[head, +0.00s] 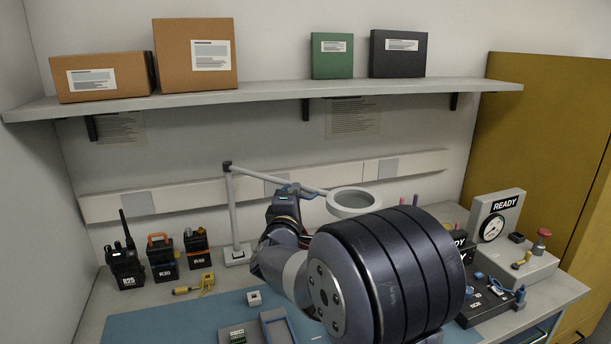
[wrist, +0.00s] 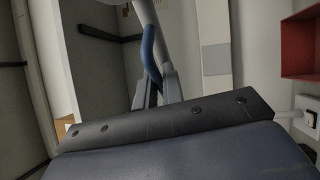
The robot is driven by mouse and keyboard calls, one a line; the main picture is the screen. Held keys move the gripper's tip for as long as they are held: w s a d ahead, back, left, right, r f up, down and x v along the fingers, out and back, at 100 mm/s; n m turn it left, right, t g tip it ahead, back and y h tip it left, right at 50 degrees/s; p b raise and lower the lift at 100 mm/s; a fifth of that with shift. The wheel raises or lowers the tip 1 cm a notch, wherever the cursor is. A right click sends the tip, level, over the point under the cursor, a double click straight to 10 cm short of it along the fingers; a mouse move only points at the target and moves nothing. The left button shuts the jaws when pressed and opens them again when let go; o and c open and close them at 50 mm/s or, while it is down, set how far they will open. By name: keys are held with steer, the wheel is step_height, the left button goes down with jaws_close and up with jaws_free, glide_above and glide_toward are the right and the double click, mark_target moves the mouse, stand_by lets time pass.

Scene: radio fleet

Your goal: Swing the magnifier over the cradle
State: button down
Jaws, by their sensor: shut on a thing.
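The magnifier (head: 354,203) is a pale grey ring with a lens, on a thin jointed arm (head: 262,176) rising from a post on the bench. The ring hangs behind and above the thick dark part of my arm. My gripper (head: 297,190) is at the magnifier arm, left of the ring. In the wrist view my gripper (wrist: 156,88) is shut on a blue handle (wrist: 149,50) below a grey bar. A grey, blue-edged tray (head: 277,326) lies on the mat at the front, partly cut off; I cannot tell whether it is the cradle.
Several radios, one of them R25 (head: 125,264), stand at the back left beside a yellow connector (head: 195,285). A gauge box (head: 496,230) marked READY stands at the right. A shelf (head: 280,92) with boxes runs above. The blue mat (head: 170,322) is mostly clear at left.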

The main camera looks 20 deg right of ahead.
steer(key=shift+s+a+m+g+h+p, duration=0.2)
steer(key=shift+s+a+h+p, duration=0.1)
steer(key=shift+a+p, duration=0.2)
steer(key=shift+s+a+m+g+h+p, duration=0.1)
steer(key=shift+s+a+m+h+p, duration=0.15)
steer(key=shift+a+p, duration=0.25)
steer(key=shift+h, duration=0.25)
steer(key=c, duration=1.5)
jaws_free()
steer(key=shift+w, duration=0.1)
steer(key=shift+c, duration=0.2)
steer(key=b+v, duration=0.1)
steer(key=v, duration=1)
steer(key=shift+w+d+r, duration=0.1)
steer(key=shift+d+r, duration=0.05)
steer(key=x, duration=1)
steer(key=shift+w+d+p, duration=0.2)
steer(key=shift+w+p, duration=0.1)
steer(key=shift+w, duration=0.05)
